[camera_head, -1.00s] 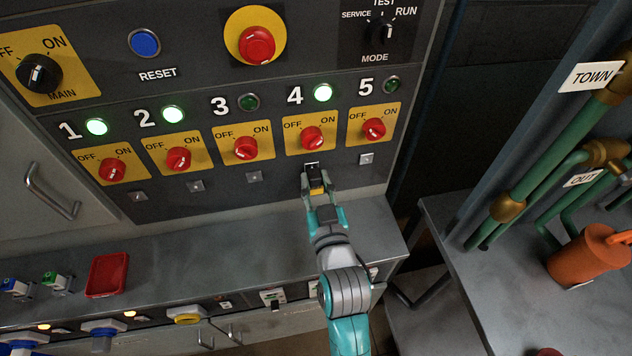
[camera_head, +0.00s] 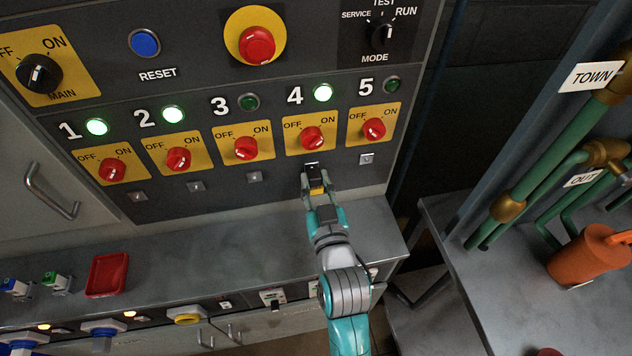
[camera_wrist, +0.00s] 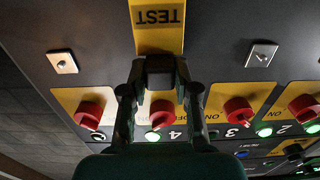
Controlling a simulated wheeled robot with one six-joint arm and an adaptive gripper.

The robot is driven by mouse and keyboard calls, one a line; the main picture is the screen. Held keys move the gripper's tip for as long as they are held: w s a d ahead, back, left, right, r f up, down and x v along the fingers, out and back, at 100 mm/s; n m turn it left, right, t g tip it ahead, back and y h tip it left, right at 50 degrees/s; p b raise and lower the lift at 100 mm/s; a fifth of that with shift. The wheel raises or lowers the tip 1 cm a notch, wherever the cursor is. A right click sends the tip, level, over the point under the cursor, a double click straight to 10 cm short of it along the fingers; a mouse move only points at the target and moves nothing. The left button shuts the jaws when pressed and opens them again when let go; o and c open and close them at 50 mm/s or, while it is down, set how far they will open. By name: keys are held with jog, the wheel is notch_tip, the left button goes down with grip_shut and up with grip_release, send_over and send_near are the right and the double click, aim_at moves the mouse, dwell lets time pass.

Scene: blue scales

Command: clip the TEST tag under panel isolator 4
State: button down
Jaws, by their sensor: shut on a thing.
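Panel isolator 4 (camera_head: 311,138) is a red knob on a yellow plate marked OFF and ON, with a lit green lamp above it. In the wrist view isolator 4 (camera_wrist: 161,112) appears upside down behind the fingers. A small square clip plate (camera_head: 311,168) sits below it, partly covered by my fingertips. My gripper (camera_head: 316,183) is shut on the dark end of the yellow TEST tag (camera_wrist: 158,38), just below isolator 4. In the head view only a small yellow part of the tag (camera_head: 317,190) shows. I cannot tell whether the tag touches the clip plate.
Similar clip plates sit under isolator 5 (camera_head: 374,128) and isolator 3 (camera_head: 246,147). A grey ledge (camera_head: 240,245) runs below the panel, with a red tray (camera_head: 107,275) at its left. Green pipes (camera_head: 540,150) and an orange can (camera_head: 590,255) stand at the right.

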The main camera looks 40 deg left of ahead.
jog(key=shift+w+a, duration=0.3)
jog(key=shift+a, duration=0.05)
jog(key=c, duration=0.8)
grip_release()
jog(key=v, duration=1.2)
